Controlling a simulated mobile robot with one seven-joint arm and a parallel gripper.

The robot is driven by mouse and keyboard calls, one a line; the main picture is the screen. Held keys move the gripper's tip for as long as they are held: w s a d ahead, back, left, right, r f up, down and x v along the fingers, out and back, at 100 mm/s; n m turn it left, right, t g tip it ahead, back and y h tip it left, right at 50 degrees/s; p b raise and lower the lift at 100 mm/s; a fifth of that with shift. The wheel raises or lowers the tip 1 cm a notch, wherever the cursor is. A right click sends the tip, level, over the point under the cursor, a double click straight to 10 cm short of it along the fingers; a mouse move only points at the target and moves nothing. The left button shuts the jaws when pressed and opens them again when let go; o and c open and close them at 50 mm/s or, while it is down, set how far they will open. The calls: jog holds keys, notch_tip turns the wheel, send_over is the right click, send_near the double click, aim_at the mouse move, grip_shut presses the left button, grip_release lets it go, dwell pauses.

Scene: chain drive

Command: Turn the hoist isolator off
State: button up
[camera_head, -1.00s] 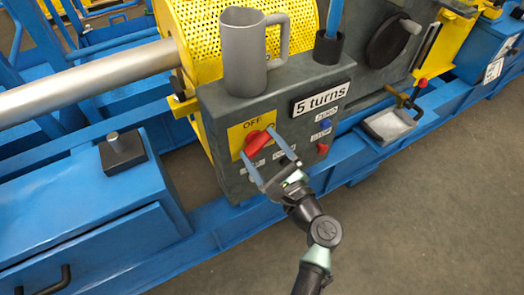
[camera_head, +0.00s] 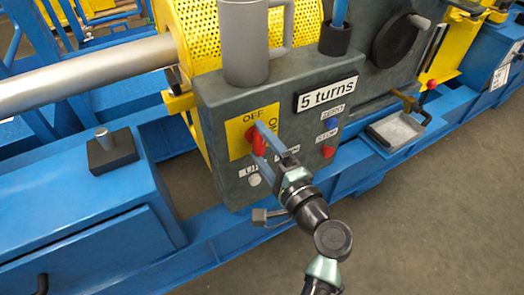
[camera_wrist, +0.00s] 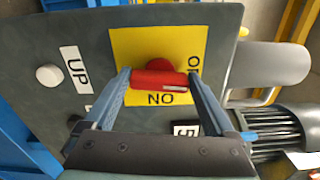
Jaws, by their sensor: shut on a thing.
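The hoist isolator is a red rotary handle (camera_head: 257,141) on a yellow plate (camera_head: 236,129) marked OFF at the top and ON at the right. The plate is on the front of a dark grey control box (camera_head: 221,182). My gripper (camera_head: 262,140) is shut on the handle. In the wrist view, one finger is at each end of the red handle (camera_wrist: 160,80), and the round red hub shows behind it. The handle stands about upright on the panel, with its white mark at the end towards OFF. A finger partly hides the handle in the head view.
A grey mug (camera_head: 246,45) and a dark cup (camera_head: 334,38) stand on top of the box. A white button (camera_head: 254,181), a blue button (camera_head: 331,124) and a red button (camera_head: 327,152) are near the handle.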

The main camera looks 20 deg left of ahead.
jog(key=shift+f+n+b, duration=0.15)
jog(key=shift+n+b, duration=0.25)
jog(key=shift+n, duration=0.2)
jog(key=o, duration=1.1)
jog(key=shift+c, duration=0.2)
jog(key=p+v, duration=0.2)
jog(key=v, duration=1.1)
